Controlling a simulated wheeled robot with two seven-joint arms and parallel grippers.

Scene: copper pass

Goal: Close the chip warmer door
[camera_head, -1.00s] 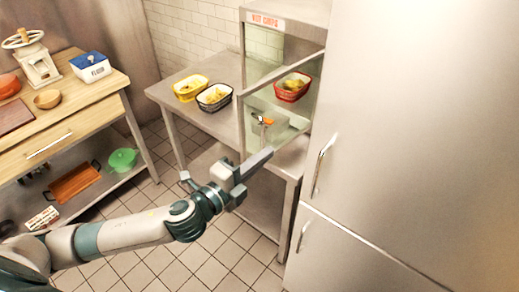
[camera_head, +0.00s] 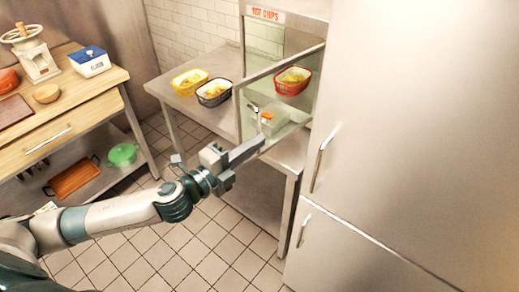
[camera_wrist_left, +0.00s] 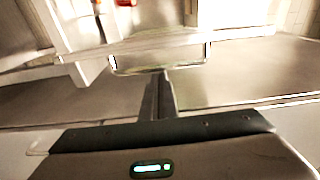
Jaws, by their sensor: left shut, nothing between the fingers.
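The chip warmer (camera_head: 287,7), with a red "HOT CHIPS" label, stands on the steel counter beside the tall steel cabinet. Its glass door (camera_head: 247,80) has a metal frame and a small handle (camera_head: 255,108), and appears partly open, standing out at an angle. My left gripper (camera_head: 262,142) is shut and empty, its fingers reaching toward the lower part of the door. In the left wrist view, the closed fingers (camera_wrist_left: 162,90) point at a pale frame and a handle-like loop (camera_wrist_left: 160,62); I cannot tell whether they touch. My right gripper is out of view.
A red basket (camera_head: 293,82) of chips shows at the warmer. A yellow basket (camera_head: 189,82) and a dark basket (camera_head: 214,93) stand left on the counter. The tall cabinet (camera_head: 420,130) blocks the right side. Tiled floor (camera_head: 190,250) is open below my arm.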

